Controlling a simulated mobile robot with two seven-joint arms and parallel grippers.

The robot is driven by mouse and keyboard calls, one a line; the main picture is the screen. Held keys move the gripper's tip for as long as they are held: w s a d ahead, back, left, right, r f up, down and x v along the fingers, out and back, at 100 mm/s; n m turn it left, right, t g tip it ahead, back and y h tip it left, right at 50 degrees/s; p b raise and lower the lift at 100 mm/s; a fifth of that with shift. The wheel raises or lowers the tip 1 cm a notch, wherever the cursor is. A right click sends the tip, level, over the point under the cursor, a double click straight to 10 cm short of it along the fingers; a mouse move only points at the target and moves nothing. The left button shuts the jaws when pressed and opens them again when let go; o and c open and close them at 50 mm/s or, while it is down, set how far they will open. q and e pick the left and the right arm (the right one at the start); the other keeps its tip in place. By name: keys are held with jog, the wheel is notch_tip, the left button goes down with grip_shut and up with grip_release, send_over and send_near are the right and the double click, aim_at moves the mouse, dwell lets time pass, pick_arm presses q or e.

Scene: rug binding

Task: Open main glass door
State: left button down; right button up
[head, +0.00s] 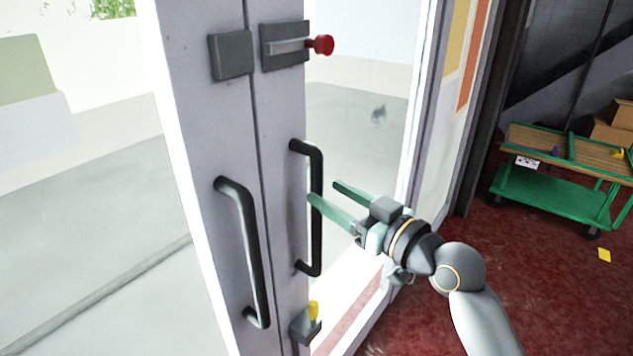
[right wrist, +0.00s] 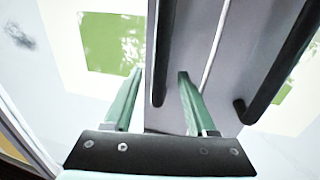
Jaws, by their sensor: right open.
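The main glass door stands upright with two pale frames meeting at a seam; its right leaf's frame (head: 277,110) carries a black bar handle (head: 317,235). A second black handle (head: 250,240) is on the left leaf. My right gripper (head: 325,191) is open, its green fingers pointing at the right leaf's handle. In the head view, one fingertip overlaps that handle. In the right wrist view, a black handle (right wrist: 163,50) shows between the two fingers of the gripper (right wrist: 160,74), and the other handle (right wrist: 280,65) is to the right. Contact cannot be told. My left gripper is not in view.
A grey bracket with a yellow piece (head: 313,310) is low on the right leaf. The red floor (head: 540,290) between is mostly clear.

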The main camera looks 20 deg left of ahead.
aim_at(321, 189)
jog(key=shift+x, duration=2.2)
jog(key=shift+d, duration=0.1)
grip_shut()
